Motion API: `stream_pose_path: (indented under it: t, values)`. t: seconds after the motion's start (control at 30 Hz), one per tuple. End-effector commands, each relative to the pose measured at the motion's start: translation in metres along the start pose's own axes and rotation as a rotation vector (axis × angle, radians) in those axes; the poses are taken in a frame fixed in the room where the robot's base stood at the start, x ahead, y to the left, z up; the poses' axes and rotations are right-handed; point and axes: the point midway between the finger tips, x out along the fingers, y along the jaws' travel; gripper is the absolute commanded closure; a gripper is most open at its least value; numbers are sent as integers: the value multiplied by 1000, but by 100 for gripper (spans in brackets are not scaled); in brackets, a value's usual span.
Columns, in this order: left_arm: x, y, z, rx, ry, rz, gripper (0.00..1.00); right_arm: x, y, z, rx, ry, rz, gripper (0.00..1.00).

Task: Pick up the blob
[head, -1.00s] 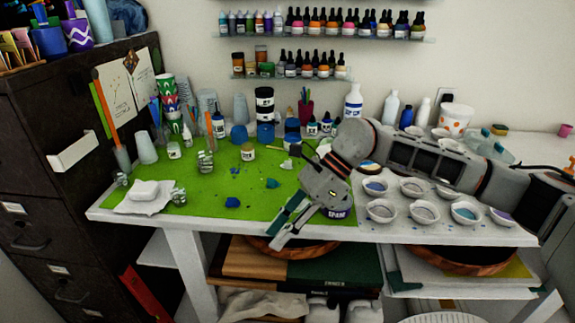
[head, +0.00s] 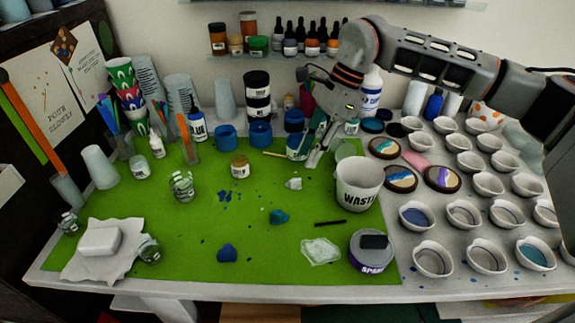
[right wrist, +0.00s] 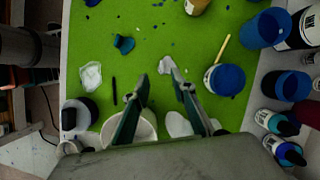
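Several blob-like lumps lie on the green mat (head: 180,225): a dark blue one (head: 227,252) near the front, a teal one (head: 279,216) in the middle, a small whitish one (head: 293,183) behind it and a clear flat one (head: 320,251) at the front right. I cannot tell which is meant. My right gripper (head: 312,155) is above the back right of the mat, fingers pointing down. In the right wrist view its fingers (right wrist: 161,81) are apart and empty. The whitish lump (right wrist: 167,65) shows beyond the fingertips, with the teal one (right wrist: 123,43) farther left. My left gripper is not in view.
A white waste cup (head: 359,185) and a purple-labelled jar (head: 371,251) stand right of the lumps. Blue-lidded jars (head: 260,135) and bottles stand behind. Small white bowls (head: 463,215) fill the right side. The mat's front middle is mostly free.

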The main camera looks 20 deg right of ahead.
Motion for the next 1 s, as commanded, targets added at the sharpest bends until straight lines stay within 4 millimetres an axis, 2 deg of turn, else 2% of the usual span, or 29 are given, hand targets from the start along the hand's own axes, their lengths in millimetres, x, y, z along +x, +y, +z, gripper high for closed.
stream_pose_path:
  t: [0.37,0.47,0.73,1.0]
  values:
    - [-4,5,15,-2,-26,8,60,28,0,0,0,-1,2,74]
    - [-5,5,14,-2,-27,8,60,36,0,-1,0,-1,2,74]
    - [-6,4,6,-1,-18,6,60,72,0,-4,0,-2,3,74]
    - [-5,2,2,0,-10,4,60,78,-1,-5,0,-1,0,74]
